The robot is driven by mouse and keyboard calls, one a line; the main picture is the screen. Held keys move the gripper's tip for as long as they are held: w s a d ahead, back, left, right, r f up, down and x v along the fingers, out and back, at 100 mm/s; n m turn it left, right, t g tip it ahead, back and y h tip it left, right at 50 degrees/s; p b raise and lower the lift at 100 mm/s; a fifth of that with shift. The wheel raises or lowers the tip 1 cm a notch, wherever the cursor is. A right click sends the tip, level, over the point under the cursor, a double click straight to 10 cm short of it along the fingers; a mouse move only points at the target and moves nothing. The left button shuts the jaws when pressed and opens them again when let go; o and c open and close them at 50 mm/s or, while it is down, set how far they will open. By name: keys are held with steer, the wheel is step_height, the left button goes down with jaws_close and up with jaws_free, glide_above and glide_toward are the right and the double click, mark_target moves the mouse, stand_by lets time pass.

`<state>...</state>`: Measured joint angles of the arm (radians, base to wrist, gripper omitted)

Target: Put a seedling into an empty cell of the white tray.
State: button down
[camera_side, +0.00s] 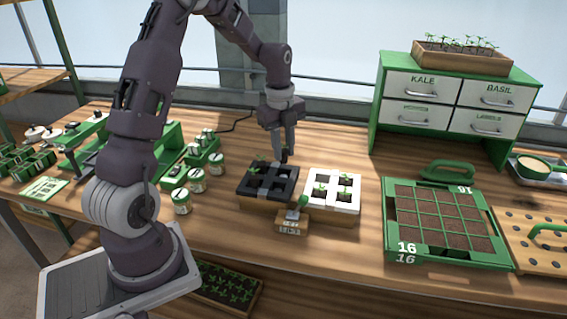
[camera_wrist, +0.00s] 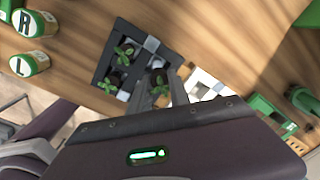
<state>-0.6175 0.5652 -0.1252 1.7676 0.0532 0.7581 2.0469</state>
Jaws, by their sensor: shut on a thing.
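The black tray (camera_side: 245,190) stands in the middle of the bench, with green seedlings in it. The white tray (camera_side: 334,207) is just right of it and holds several seedlings; its cells are too small to tell apart surely. My gripper (camera_side: 284,157) points down at the back right of the black tray. In the wrist view my gripper (camera_wrist: 160,92) is shut on a seedling (camera_wrist: 157,76) with dark soil, at the black tray's edge. Two other seedlings (camera_wrist: 123,52) show in the black tray (camera_wrist: 118,30). The white tray (camera_wrist: 203,84) is partly hidden behind my gripper.
Jars (camera_side: 181,202) with green labels stand at the left. A green-framed planter (camera_side: 389,232) is at the right, and a drawer cabinet (camera_side: 375,85) stands behind it.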

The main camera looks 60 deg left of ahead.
steer(key=r, duration=0.3)
steer(key=w+r, duration=0.1)
steer(key=shift+d+r, duration=0.35)
steer(key=shift+d, duration=0.05)
steer(key=w+d+f, duration=0.2)
steer(key=w+d, duration=0.5)
steer(key=shift+s+f, duration=0.15)
steer(key=shift+f, duration=3.65)
steer(key=c, duration=1.1)
jaws_free()
steer(key=shift+c, duration=0.2)
step_height(320, 180, up, 7)
steer(key=shift+s, duration=0.2)
